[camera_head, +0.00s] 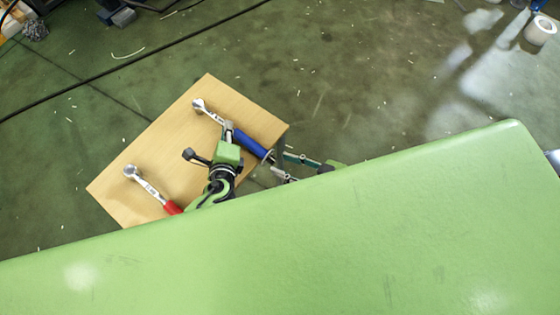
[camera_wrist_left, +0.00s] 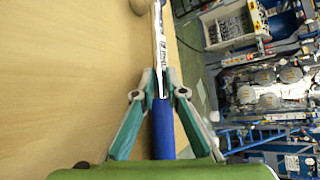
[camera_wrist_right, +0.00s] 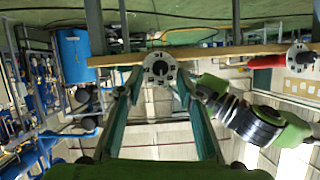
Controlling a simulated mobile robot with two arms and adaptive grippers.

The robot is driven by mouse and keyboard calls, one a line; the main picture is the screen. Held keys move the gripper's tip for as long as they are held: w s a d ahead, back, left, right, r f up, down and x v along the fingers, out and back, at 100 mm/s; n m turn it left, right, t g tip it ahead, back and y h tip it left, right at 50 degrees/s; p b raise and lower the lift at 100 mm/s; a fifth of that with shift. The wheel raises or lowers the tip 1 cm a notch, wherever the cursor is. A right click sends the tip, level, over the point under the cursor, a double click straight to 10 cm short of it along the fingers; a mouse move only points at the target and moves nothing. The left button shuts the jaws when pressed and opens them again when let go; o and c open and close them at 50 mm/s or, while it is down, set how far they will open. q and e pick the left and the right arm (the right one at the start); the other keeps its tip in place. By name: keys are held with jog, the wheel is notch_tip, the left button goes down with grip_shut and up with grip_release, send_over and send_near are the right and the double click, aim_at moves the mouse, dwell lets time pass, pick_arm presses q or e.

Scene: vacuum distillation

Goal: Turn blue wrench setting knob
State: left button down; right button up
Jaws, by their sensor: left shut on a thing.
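The blue-handled wrench (camera_head: 249,144) lies on the wooden table, its metal ratchet head at the far left end. My left gripper (camera_head: 228,126) is shut on it near the front of the blue handle. The left wrist view shows its fingers on both sides of the wrench (camera_wrist_left: 163,125). The round setting knob (camera_wrist_right: 158,68) at the handle's end faces the right wrist camera, with dark slots and a dark centre. My right gripper (camera_wrist_right: 159,82) is open, a finger on each side of the knob, with small gaps seeming to show. In the head view, the right gripper (camera_head: 277,162) is by the table edge.
A red-handled wrench (camera_head: 149,187) lies on the wooden table (camera_head: 165,140), left of my left arm; its end also shows in the right wrist view (camera_wrist_right: 300,57). A large green surface (camera_head: 330,240) fills the front. Green floor with scattered bits lies beyond.

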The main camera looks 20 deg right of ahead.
aim_at(272, 160)
jog(key=shift+x, duration=1.2)
grip_shut()
jog(key=shift+s, duration=0.1)
jog(key=n+h, duration=0.1)
jog(key=n+t+h, duration=0.1)
jog(key=shift+s+a+n+t+h, duration=0.15)
jog(key=shift+a+n+t+h, duration=0.1)
jog(key=shift+n+t+h, duration=0.05)
jog(key=n+t+h, duration=0.2)
jog(key=n, duration=0.1)
jog(key=shift+a, duration=0.15)
jog(key=shift+n, duration=0.3)
